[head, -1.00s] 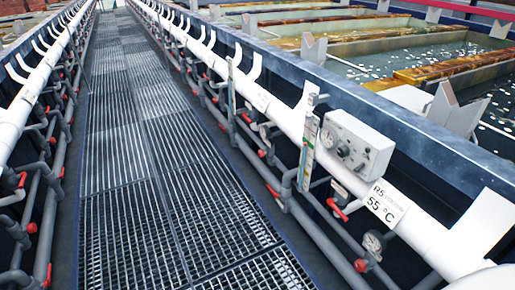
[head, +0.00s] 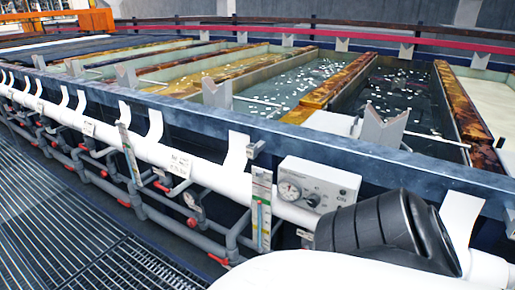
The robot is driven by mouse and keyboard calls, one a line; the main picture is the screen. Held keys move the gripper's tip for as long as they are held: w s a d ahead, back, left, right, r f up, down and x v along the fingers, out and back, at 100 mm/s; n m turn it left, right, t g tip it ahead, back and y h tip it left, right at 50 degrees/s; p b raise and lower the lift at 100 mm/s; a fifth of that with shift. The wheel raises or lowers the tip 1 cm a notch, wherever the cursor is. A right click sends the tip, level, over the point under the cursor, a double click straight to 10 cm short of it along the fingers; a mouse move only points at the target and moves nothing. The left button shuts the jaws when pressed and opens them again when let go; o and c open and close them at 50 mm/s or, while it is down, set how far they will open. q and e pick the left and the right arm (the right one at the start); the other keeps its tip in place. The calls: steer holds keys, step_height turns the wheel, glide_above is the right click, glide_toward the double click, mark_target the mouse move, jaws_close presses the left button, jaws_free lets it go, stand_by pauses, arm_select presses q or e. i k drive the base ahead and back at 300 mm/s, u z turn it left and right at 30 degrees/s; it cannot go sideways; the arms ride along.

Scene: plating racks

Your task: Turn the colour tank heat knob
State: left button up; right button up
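A pale grey control box (head: 338,180) is mounted on the tank rail, right of the picture's middle. A round dial (head: 289,191) is on the left of its face. A small dark knob (head: 313,200) sits right of the dial, and its setting is too small to read. My white and black arm (head: 385,235) fills the lower right and stands in front of the box's lower right part. Neither gripper is in view, and I cannot tell whether anything touches the knob.
A tall thermometer gauge (head: 261,208) hangs left of the box. A white pipe (head: 150,152) with grey pipes and red valve handles runs along the tanks. Behind the blue rail (head: 220,125) lie open tanks of liquid. The grated walkway (head: 60,230) at lower left is clear.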

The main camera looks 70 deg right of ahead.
mark_target(313, 200)
steer(key=i, duration=1.75)
steer(key=z, duration=1.95)
